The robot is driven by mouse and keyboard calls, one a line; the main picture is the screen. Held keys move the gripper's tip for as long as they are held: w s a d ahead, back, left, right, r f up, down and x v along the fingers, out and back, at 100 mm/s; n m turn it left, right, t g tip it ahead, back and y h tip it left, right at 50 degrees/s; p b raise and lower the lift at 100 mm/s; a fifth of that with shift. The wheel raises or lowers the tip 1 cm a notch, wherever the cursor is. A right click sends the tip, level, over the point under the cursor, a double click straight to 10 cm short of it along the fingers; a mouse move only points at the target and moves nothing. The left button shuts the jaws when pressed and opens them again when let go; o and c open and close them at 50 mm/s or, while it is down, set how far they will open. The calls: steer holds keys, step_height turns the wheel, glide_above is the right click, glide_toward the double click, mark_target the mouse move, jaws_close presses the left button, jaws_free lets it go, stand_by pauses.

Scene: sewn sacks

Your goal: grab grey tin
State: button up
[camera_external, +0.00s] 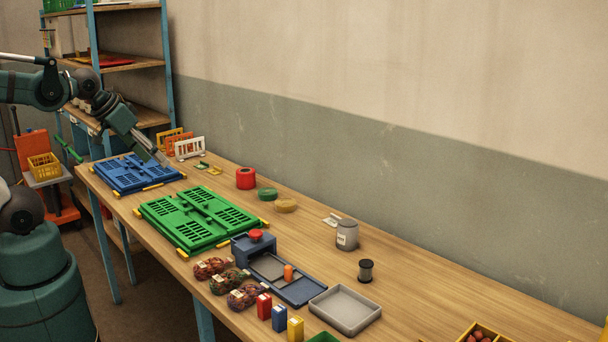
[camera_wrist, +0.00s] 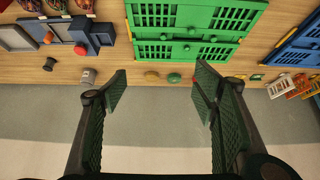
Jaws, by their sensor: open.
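The grey tin (camera_external: 347,235) stands upright on the wooden table, towards the wall side, with a pale label on its side. In the wrist view the same tin (camera_wrist: 88,76) shows small, left of my left-hand finger. My gripper (camera_external: 163,160) hangs over the far left end of the table near the blue crate, well away from the tin. In the wrist view my gripper's fingers (camera_wrist: 160,79) are wide apart with nothing between them.
A black spool (camera_external: 366,271) stands in front of the tin, and a small card (camera_external: 331,221) lies behind it. A grey tray (camera_external: 345,309), green crate (camera_external: 197,218), blue crate (camera_external: 136,174) and red roll (camera_external: 245,178) share the table. Bare wood lies right of the tin.

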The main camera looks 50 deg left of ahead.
steer(key=shift+w, duration=0.1)
steer(key=w+d+m+g+h+p, duration=0.1)
steer(key=w+d, duration=0.4)
steer(key=w, duration=0.4)
steer(key=w+d+r+m, duration=0.1)
steer(key=w+d+m, duration=0.1)
steer(key=w+d, duration=0.45)
steer(key=w+d+m+g+h+p, duration=0.1)
steer(key=w+d, duration=0.3)
steer(key=w, duration=0.6)
steer(key=shift+w+d+f+m+g+h+p, duration=0.15)
steer(key=shift+w+d+f+m+g, duration=0.4)
steer(key=shift+w+d+f, duration=2.6)
steer(key=shift+w+d+f+m+g+h+p, duration=0.15)
steer(key=shift+w+d+f+m, duration=0.75)
steer(key=shift+w+d+f, duration=2.25)
steer(key=shift+w+d+f+m+g+h+p, duration=0.25)
steer(key=shift+w+d+f+m, duration=0.5)
steer(key=shift+w+d+f, duration=2.4)
steer(key=shift+s+d+r, duration=0.25)
steer(key=shift+s+d, duration=0.15)
steer(key=shift+s, duration=0.2)
steer(key=shift+s+d+r, duration=0.25)
steer(key=shift+s+d, duration=0.1)
steer(key=shift+s, duration=0.2)
